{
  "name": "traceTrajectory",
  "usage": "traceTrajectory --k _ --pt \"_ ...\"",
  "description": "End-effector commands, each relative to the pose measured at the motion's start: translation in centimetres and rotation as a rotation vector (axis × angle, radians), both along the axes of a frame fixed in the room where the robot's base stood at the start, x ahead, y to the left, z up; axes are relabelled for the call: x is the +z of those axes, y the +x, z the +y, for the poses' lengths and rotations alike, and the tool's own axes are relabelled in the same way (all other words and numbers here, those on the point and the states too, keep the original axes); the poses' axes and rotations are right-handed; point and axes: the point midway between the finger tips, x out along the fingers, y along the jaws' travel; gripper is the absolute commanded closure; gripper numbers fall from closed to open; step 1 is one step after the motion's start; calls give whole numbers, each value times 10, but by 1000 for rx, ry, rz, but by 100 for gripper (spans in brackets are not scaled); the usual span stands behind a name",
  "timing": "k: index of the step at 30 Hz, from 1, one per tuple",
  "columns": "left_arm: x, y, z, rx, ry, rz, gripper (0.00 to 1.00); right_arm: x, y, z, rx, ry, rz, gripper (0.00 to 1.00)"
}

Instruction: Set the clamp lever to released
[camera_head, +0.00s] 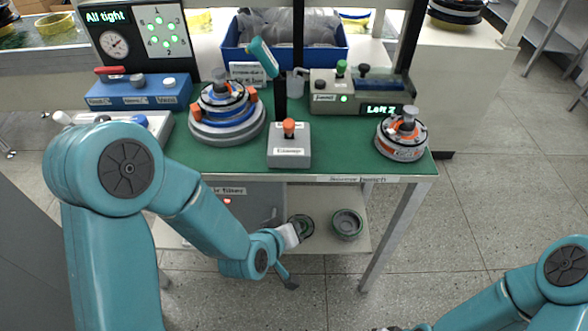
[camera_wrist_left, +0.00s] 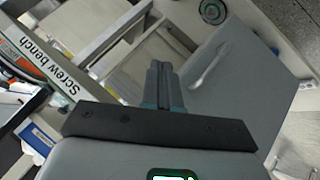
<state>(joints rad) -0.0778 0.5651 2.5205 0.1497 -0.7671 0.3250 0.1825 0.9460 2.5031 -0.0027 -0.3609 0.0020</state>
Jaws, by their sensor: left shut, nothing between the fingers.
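No part carries a readable clamp-lever label, so I cannot tell for sure which one is the clamp lever. A red handle (camera_head: 110,70) lies across the blue box at the back left of the bench. A pale grey lever-like piece (camera_wrist_left: 208,66) lies against a grey panel (camera_wrist_left: 240,92) in the left wrist view. My left gripper (camera_wrist_left: 162,85) is shut and empty, with its fingers to the left of that piece and apart from it in the picture. In the head view my left arm reaches down in front of the lower shelf. My right arm is at the lower right, its fingers not clearly shown.
The green bench (camera_head: 350,150) holds a large hub motor (camera_head: 227,112), a smaller motor (camera_head: 402,137) and a grey box with an orange knob (camera_head: 289,145). The floor at the right is clear.

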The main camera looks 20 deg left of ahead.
Motion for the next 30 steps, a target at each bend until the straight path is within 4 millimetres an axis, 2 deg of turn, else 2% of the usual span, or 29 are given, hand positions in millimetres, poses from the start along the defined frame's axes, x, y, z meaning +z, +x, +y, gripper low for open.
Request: traceTrajectory --k 1,6,9,14,18,24,30 --pt "-11 10 0 32 -24 -73 100 -36 0 -1 -3 0 0 100" --pt "16 34 -1 154 -147 -319 100 -95 2 -2 -7 -2 -2 100" --pt "34 37 -1 214 -240 -461 100 -130 2 -3 -11 -2 -4 100" --pt "63 28 2 298 -417 -681 100 -184 4 -4 -16 -2 -7 100" --pt "85 9 9 353 -579 -847 100 -225 5 -5 -20 -4 -8 100" --pt "106 -18 21 400 -750 -997 100 -258 5 -6 -23 -4 -10 100" --pt "115 -28 26 414 -809 -1042 100 -264 6 -6 -24 -4 -11 100"
